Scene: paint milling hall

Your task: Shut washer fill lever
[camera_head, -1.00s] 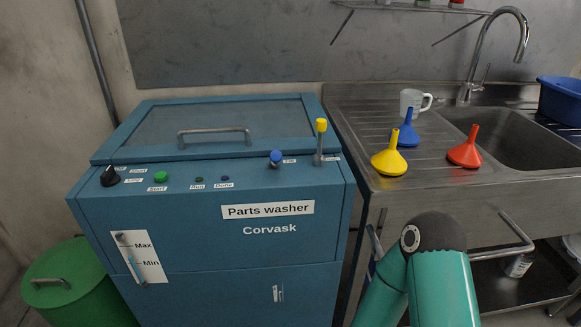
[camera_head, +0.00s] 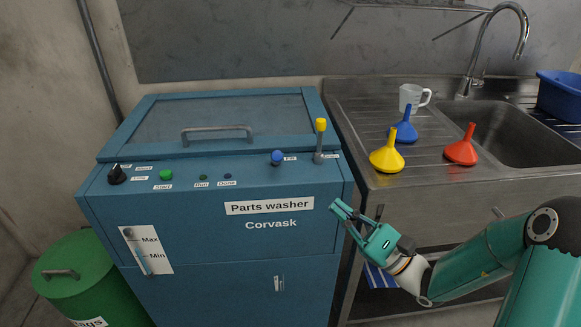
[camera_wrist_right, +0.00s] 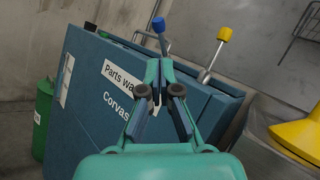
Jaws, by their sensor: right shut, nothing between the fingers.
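The blue-knobbed lever (camera_head: 277,157) stands on the top panel of the blue parts washer (camera_head: 215,245), beside a small label that seems to read "Fill". It is short in the head view, as if tilted toward the front; its knob also shows in the right wrist view (camera_wrist_right: 158,24). A yellow-knobbed lever (camera_head: 320,126) stands upright to its right, by another label too small to read. My right gripper (camera_head: 342,208) is shut and empty, in front of the washer's right front corner, lower than and right of both levers. My left gripper is out of view.
A steel sink unit (camera_head: 400,200) adjoins the washer on the right, with yellow (camera_head: 387,160), blue (camera_head: 405,132) and red funnels (camera_head: 461,152) and a clear jug (camera_head: 413,97). A green bin (camera_head: 85,280) stands at left. The washer lid (camera_head: 215,115) is closed.

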